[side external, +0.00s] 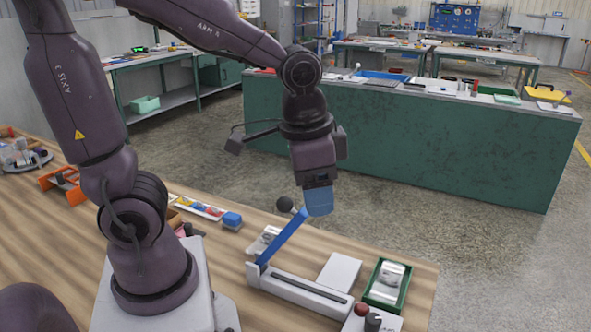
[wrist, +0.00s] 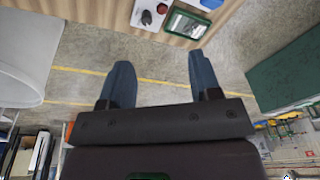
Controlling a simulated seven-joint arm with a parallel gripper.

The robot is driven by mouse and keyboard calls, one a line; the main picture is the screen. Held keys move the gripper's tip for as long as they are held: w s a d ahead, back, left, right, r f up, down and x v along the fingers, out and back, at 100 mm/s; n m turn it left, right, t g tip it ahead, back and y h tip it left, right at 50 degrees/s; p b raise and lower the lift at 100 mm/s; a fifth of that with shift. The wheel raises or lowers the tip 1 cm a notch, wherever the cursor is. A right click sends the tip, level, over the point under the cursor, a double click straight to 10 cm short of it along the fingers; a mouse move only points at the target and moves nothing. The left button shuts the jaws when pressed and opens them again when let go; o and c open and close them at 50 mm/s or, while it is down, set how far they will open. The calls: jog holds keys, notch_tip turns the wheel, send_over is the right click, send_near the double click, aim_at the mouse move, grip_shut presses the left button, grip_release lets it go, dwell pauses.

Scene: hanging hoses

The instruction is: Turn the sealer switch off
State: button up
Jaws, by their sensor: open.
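The wrist view shows the red knob (wrist: 147,18) and dark knob (wrist: 161,8) at the top, beyond the fingertips. My gripper (side external: 318,213) is open and empty, above and behind the sealer, close to the lever in the picture.
A green tray (side external: 372,296) with pale packets stands beside the control box. A white plate (side external: 339,272) lies behind the sealer. A blue block (side external: 232,220) and a tray of coloured parts (side external: 200,208) are to the left. The air over the control box looks clear.

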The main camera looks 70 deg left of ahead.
jog(key=shift+s+a+r+n+t, duration=0.35)
jog(key=shift+s+r+n, duration=0.15)
jog(key=shift+s+r, duration=0.2)
jog(key=shift+s+a+r+n+t, duration=0.2)
jog(key=shift+s+r+n+t, duration=0.15)
jog(key=shift+s+r+n, duration=0.25)
jog(key=shift+s, duration=0.15)
jog(key=shift+s+a+r+t, duration=0.25)
jog(key=shift+s+r+t, duration=0.35)
jog(key=shift+r, duration=0.25)
jog(key=shift+s+a+r+t, duration=0.25)
jog(key=shift+s+r+t, duration=0.3)
jog(key=shift+r, duration=0.3)
